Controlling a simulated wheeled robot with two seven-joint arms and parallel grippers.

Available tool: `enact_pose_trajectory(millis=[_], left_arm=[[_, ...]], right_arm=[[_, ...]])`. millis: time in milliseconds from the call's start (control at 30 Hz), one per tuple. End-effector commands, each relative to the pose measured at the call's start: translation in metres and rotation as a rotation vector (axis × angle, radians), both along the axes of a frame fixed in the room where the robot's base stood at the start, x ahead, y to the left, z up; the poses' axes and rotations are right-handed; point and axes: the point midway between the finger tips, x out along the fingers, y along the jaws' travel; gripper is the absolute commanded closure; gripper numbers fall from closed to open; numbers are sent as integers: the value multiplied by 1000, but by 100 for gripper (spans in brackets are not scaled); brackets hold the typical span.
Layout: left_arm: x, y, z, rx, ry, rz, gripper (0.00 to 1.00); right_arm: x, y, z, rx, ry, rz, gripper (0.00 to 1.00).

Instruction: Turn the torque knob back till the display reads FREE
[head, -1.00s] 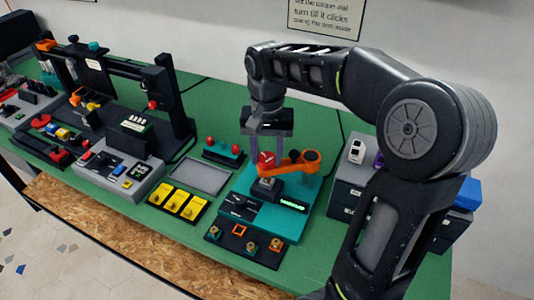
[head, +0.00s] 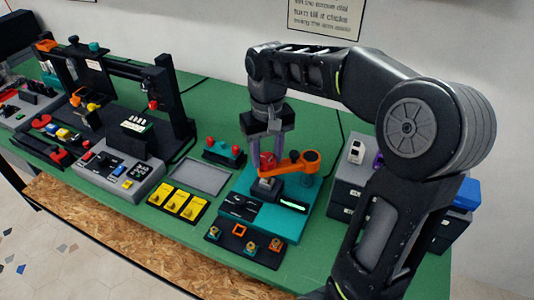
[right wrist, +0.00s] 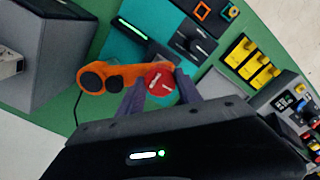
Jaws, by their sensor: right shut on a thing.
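The red torque knob (head: 268,159) with a pale mark sits on the end of an orange arm (head: 295,164) above a teal station (head: 270,222). My right gripper (head: 266,166) reaches down from above and is shut on the knob. In the right wrist view the red knob (right wrist: 160,83) shows between the two fingers (right wrist: 158,90). A small lit green display (head: 294,206) is on the station's front; it also shows in the right wrist view (right wrist: 132,28), too small to read. My left gripper is not in view.
A black dial panel (head: 239,206) is beside the display. Yellow switches (head: 180,203), a grey tray (head: 200,176) and a red-knobbed teal block (head: 224,150) stand to the left. Grey drawer units (head: 347,190) stand to the right. A notice (head: 325,17) hangs on the wall.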

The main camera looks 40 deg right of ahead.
Motion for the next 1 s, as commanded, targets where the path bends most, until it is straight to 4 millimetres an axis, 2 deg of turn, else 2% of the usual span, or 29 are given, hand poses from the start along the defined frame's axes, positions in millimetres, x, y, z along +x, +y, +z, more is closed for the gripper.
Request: enact_pose_trajectory(millis=[600,1000], left_arm=[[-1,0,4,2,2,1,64],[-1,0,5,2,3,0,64]], right_arm=[[1,-1,1,-1,-2,534,99],[1,-1,1,0,-2,659,99]])
